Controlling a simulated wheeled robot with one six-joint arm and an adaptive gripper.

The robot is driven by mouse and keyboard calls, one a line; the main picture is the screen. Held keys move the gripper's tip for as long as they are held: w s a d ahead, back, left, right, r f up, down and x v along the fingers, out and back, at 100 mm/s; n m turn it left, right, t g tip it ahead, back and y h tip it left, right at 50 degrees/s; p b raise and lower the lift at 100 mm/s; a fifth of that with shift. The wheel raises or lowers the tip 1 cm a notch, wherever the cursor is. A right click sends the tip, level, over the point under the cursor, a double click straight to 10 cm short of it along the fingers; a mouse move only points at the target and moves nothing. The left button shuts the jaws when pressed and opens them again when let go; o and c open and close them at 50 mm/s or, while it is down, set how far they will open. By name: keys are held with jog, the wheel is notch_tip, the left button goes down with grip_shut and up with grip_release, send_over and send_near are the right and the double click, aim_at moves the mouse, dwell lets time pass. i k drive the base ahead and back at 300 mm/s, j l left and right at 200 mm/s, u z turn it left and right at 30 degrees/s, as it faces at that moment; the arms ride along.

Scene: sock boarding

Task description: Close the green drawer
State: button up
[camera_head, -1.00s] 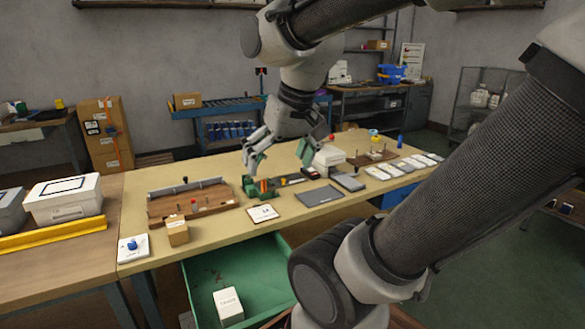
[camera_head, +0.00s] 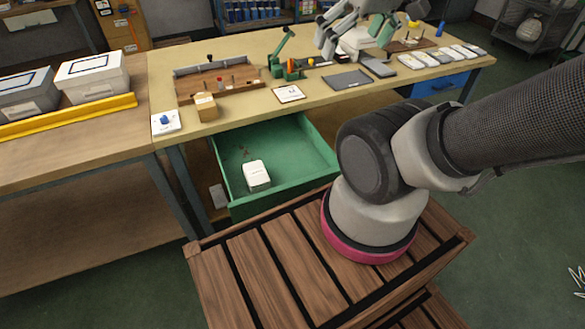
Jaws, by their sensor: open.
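The green drawer (camera_head: 300,150) is pulled well out from under the front of the workbench (camera_head: 355,95). A white box (camera_head: 256,175) lies inside it, near the left front. My gripper (camera_head: 345,47) is open over the back part of the bench top, near the top edge of the picture. It is well away from the drawer. My arm's base and lower links hide part of the drawer's right side.
A blue drawer (camera_head: 440,84) is shut at the bench's right. A wooden rack (camera_head: 220,88), small cardboard box (camera_head: 206,107), green tool (camera_head: 284,62) and grey pad (camera_head: 347,79) stand on the bench.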

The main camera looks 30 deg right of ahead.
aim_at(297, 161)
jog(key=k+j+z, duration=0.2)
jog(key=k+j, duration=0.2)
jog(key=j, duration=0.2)
jog(key=k+j, duration=0.25)
jog(key=j, duration=0.15)
jog(key=k+j, duration=0.2)
jog(key=j, duration=0.25)
